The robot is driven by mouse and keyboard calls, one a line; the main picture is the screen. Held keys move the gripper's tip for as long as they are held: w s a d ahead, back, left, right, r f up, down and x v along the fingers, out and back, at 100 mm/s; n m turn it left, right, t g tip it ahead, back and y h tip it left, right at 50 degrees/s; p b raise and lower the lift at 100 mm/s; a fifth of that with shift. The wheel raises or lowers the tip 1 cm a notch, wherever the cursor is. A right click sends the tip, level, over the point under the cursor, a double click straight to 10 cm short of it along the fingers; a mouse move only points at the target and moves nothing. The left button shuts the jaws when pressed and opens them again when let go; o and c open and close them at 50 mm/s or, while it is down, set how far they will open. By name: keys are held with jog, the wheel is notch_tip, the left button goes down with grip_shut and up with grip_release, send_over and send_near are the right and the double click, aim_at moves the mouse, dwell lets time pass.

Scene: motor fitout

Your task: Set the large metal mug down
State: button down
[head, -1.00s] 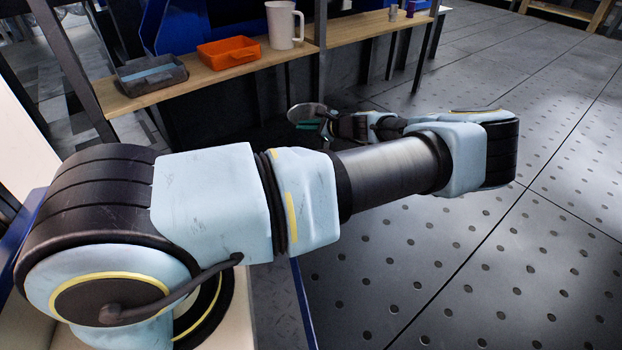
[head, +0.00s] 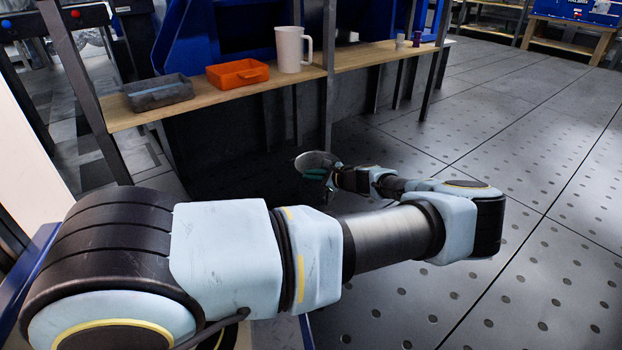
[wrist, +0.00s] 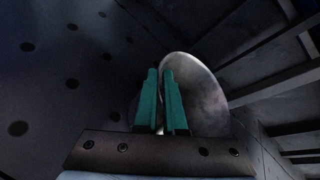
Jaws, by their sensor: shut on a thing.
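My gripper (head: 318,173) is at the end of my outstretched arm, low in front of the shelf and over the floor. Its two teal fingers (wrist: 160,100) are shut on the large metal mug (head: 313,159). In the wrist view the mug (wrist: 203,92) is a round grey metal shape beside and beyond the fingertips. The wrist view is dark, and the mug's handle and the exact grip are hard to make out. The mug is held in the air, below the shelf top and apart from it.
A wooden shelf (head: 215,98) runs across the back. On it stand a grey tray (head: 158,94), an orange bin (head: 238,75), a white pitcher (head: 290,50) and small cups (head: 408,40) at the right. A dark upright post (head: 328,75) divides it. Open floor (head: 540,190) lies at right.

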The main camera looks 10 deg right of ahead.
jog(key=c, duration=1.4)
grip_release()
jog(key=shift+f, duration=0.15)
jog(key=o, duration=0.4)
